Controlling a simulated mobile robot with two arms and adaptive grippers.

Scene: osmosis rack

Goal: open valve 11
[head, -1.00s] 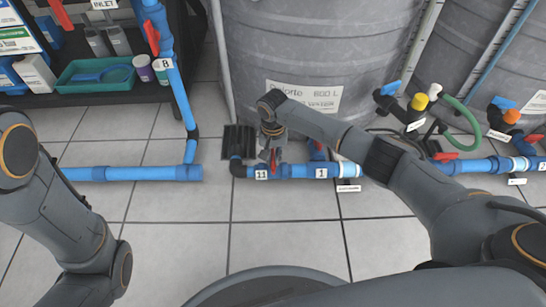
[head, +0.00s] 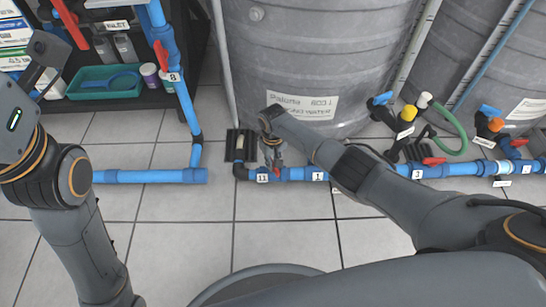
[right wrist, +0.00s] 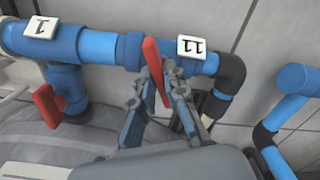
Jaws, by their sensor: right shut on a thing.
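Valve 11 sits on the blue pipe on the floor, beside a white "11" tag (head: 262,178), which also shows in the right wrist view (right wrist: 192,47). Its red handle (right wrist: 155,66) stands across the pipe in the right wrist view. My right gripper (right wrist: 155,84) is shut on this handle, one finger on each side. In the head view my right gripper (head: 273,154) reaches down over the valve and hides most of it. My left arm is at the left edge of the head view; its gripper (head: 48,58) is partly cut off, and its jaws are unclear.
A "1" tag (head: 318,176) and another red handle (right wrist: 47,104) are close by on the same pipe. A grey tank (head: 310,60) stands right behind. A separate blue pipe (head: 150,176) and a shelf with a green tray (head: 98,82) are at left. The front floor tiles are clear.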

